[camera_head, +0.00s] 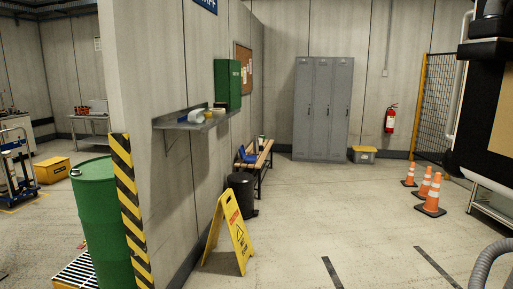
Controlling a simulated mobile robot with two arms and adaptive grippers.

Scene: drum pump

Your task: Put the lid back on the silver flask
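I cannot make out a silver flask or its lid with certainty. A wooden bench (264,156) stands along the partition wall in the middle distance. It carries a blue item (245,155) and a small upright object (261,141) that is too small to identify. A grey wall shelf (185,123) nearer to me holds a few small light-coloured items (198,114), also unclear. Neither of my grippers is in view.
A yellow floor sign (231,235) and a black bin (242,193) stand before the bench. A green drum (98,215) is at left beside a striped wall edge. Grey lockers (322,108) are at the back, orange cones (431,196) at right. The middle floor is clear.

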